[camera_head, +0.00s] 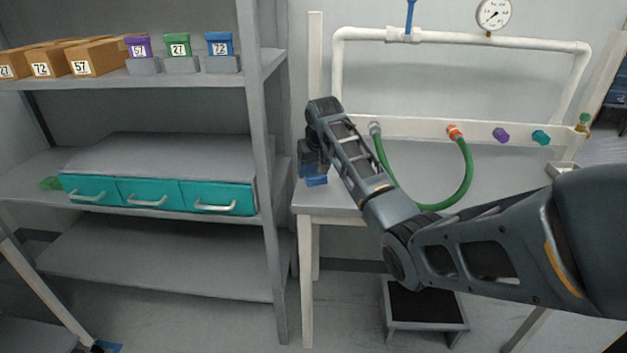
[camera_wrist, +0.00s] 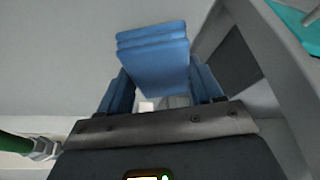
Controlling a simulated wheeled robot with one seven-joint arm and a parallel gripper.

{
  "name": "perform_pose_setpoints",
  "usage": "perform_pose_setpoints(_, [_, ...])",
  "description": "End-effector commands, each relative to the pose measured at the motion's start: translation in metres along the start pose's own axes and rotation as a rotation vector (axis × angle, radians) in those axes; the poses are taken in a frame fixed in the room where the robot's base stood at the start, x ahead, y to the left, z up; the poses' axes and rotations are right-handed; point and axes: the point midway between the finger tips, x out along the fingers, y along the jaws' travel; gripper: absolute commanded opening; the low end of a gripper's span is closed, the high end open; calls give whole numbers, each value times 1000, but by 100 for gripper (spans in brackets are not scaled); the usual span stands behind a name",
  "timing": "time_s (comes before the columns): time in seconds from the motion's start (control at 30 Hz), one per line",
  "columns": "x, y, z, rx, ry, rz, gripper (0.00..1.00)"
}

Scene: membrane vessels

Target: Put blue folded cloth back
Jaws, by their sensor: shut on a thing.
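The blue folded cloth (camera_head: 316,181) is at my gripper (camera_head: 313,168), above the left end of the workbench, next to the shelf's right post. In the wrist view the blue cloth (camera_wrist: 153,55) shows as stacked folds in front of the jaws. My gripper (camera_wrist: 160,98) is shut on it. Blue also shows at both sides of the jaws; I cannot tell how much of that is cloth. My wrist hides part of the cloth in the head view, and I cannot tell whether it touches the bench.
The workbench (camera_head: 490,180) carries a white pipe frame with a green hose (camera_head: 467,180). A step stool (camera_head: 425,305) stands below.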

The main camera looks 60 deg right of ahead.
Motion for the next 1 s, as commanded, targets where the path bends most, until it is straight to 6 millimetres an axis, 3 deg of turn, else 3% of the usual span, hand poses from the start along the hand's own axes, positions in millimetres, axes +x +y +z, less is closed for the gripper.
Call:
perform_pose_setpoints(0.3, [34, 0, 15, -1, -2, 1, 41])
perform_pose_setpoints(0.73, [40, 0, 17, -1, -1, 0, 41])
perform_pose_setpoints(0.77, [40, 0, 17, -1, -1, 0, 68])
perform_pose_setpoints(1.0, [40, 0, 17, -1, -1, 1, 91])
